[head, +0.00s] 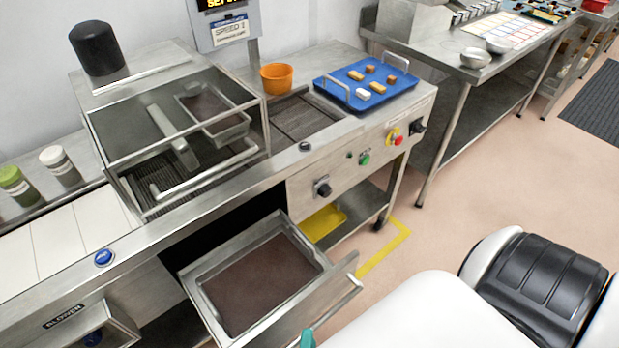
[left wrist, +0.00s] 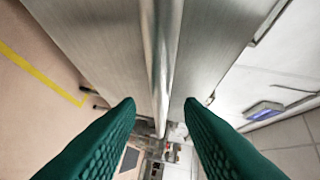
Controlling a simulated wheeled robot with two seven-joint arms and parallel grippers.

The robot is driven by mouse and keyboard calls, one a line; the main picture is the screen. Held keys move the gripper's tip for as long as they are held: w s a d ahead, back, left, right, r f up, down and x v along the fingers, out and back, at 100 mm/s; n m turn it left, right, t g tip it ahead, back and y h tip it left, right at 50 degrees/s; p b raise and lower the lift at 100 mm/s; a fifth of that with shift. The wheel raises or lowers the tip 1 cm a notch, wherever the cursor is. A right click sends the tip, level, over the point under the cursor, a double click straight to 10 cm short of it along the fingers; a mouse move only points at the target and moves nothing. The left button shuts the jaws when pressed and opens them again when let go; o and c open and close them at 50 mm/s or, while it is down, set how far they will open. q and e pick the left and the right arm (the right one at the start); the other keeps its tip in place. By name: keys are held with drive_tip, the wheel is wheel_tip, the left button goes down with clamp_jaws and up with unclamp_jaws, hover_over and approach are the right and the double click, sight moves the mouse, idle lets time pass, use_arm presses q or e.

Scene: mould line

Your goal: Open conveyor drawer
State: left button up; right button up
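The conveyor drawer (head: 265,283) is pulled out from under the machine's front in the head view. A shallow pan of brown material lies in it. Its bar handle (head: 345,299) runs along the outer side of the front panel. My left gripper (head: 307,339) shows only as a teal fingertip at the bottom edge, by the handle's near end. In the left wrist view, the two green fingers of the left gripper (left wrist: 160,103) stand apart, with the metal handle bar (left wrist: 161,50) running between them. Gaps show on both sides of the bar. My right gripper is not in view.
The conveyor machine has a clear-sided hood (head: 180,130). On its top are an orange bowl (head: 277,77) and a blue tray (head: 345,99) with small pieces. A steel table (head: 465,75) stands at the back right. Open floor (head: 440,235) lies right of the drawer.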

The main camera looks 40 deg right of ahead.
use_arm(q)
drive_tip(key=b+v, duration=0.1)
drive_tip(key=v, duration=0.7)
drive_tip(key=shift+s, duration=0.2)
drive_tip(key=shift+a+f, duration=0.1)
drive_tip(key=shift+a, duration=0.05)
